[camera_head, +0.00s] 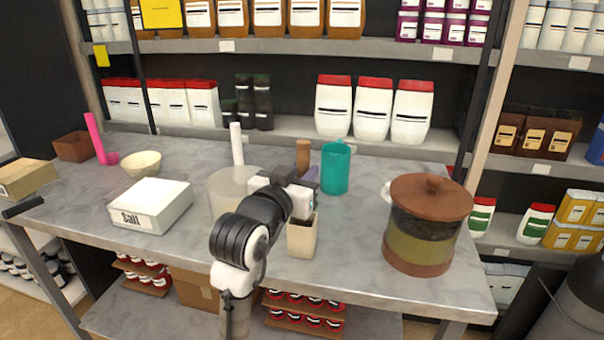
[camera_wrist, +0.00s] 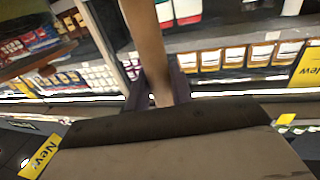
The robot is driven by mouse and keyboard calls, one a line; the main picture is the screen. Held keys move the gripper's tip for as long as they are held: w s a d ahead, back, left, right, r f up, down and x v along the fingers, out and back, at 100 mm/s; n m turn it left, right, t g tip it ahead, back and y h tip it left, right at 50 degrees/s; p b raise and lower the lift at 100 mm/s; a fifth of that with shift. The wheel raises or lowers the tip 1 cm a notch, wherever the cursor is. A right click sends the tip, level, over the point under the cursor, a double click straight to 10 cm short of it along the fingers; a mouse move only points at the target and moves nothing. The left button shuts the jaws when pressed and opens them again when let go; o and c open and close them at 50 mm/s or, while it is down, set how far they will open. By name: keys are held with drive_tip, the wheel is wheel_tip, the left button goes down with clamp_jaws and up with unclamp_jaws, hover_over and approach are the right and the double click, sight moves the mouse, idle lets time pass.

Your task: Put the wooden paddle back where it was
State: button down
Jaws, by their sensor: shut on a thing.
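My gripper (camera_head: 303,178) is shut on the wooden paddle (camera_head: 303,154), whose brown upper end stands up above the fingers in the head view. In the wrist view the paddle (camera_wrist: 148,45) shows as a long wooden shaft between the two dark fingers (camera_wrist: 158,92). Its lower part is hidden by my gripper. A beige square cup (camera_head: 302,240) with a dark inside stands on the table just below and in front of my gripper. I cannot tell whether the paddle touches it.
The grey table (camera_head: 345,240) holds a teal jug (camera_head: 336,168) close behind my gripper and a translucent container (camera_head: 222,190) with a white stick (camera_head: 237,144) to the left. A salt box (camera_head: 150,206) and a bowl (camera_head: 142,164) lie farther left. A large lidded crock (camera_head: 425,235) stands right.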

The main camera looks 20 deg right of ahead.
drive_tip(key=shift+f, duration=0.15)
drive_tip(key=shift+f, duration=0.15)
drive_tip(key=c, duration=1.2)
unclamp_jaws()
drive_tip(key=shift+c, duration=0.2)
drive_tip(key=shift+r, duration=0.25)
drive_tip(key=b+v, duration=0.6)
drive_tip(key=v, duration=0.6)
drive_tip(key=shift+b, duration=0.35)
